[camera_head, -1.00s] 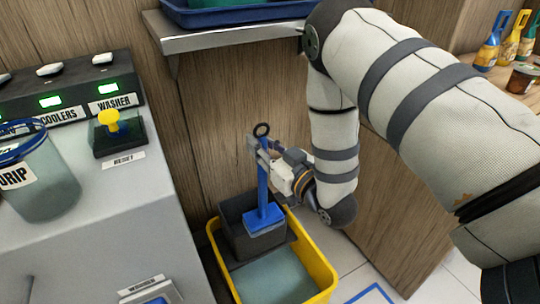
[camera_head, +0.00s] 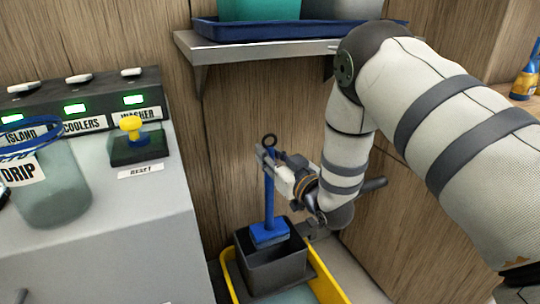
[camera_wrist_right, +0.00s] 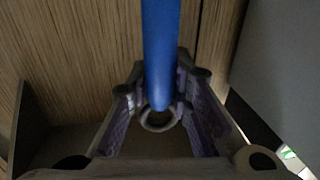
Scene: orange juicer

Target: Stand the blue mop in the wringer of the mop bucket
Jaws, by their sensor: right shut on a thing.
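The blue mop (camera_head: 269,200) stands roughly upright, with a ring at its top and a flat blue head at its foot. My right gripper (camera_head: 266,157) is shut on the handle near the top. The handle also runs between the fingers (camera_wrist_right: 158,100) in the right wrist view. The mop head (camera_head: 269,234) is over the opening of the grey wringer (camera_head: 274,270); I cannot tell whether it rests inside or hangs just above. The wringer sits in the yellow mop bucket (camera_head: 328,283), which is cut off by the lower edge. My left gripper is not in view.
A grey counter (camera_head: 130,240) with a switch panel (camera_head: 80,100) and a clear jug (camera_head: 50,195) stands at left. A shelf (camera_head: 270,46) with a blue tray (camera_head: 240,30) overhangs the bucket area. A wooden wall is behind the mop.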

